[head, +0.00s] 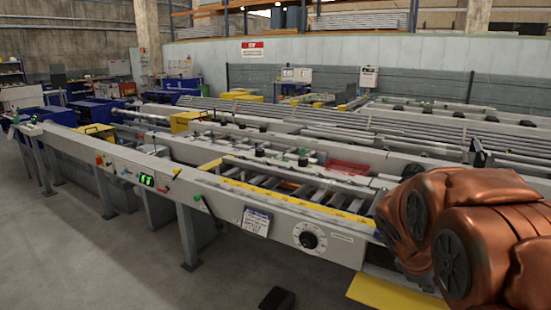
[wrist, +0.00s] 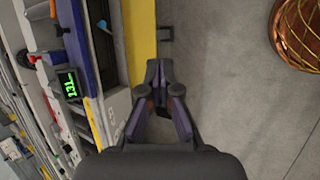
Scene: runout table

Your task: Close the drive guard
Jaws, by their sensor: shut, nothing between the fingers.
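A flat yellow panel, which looks like the drive guard (head: 395,294), juts out from below the front beam of the runout table (head: 270,212) at the lower right of the head view. It stands open, and its right part is cut off by the frame and my arm. In the wrist view a yellow strip that looks like the same panel (wrist: 141,45) runs down from the top edge. My gripper (wrist: 158,68) is shut and empty, with its tips close beside the strip's right edge; I cannot tell whether they touch. The gripper is hidden in the head view.
The front beam carries a green-lit display (head: 147,180), a round dial (head: 309,237) and a label plate (head: 256,222). A black pedal-like box (head: 277,298) lies on the floor before the table. Grey floor (head: 120,255) is clear at the front left.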

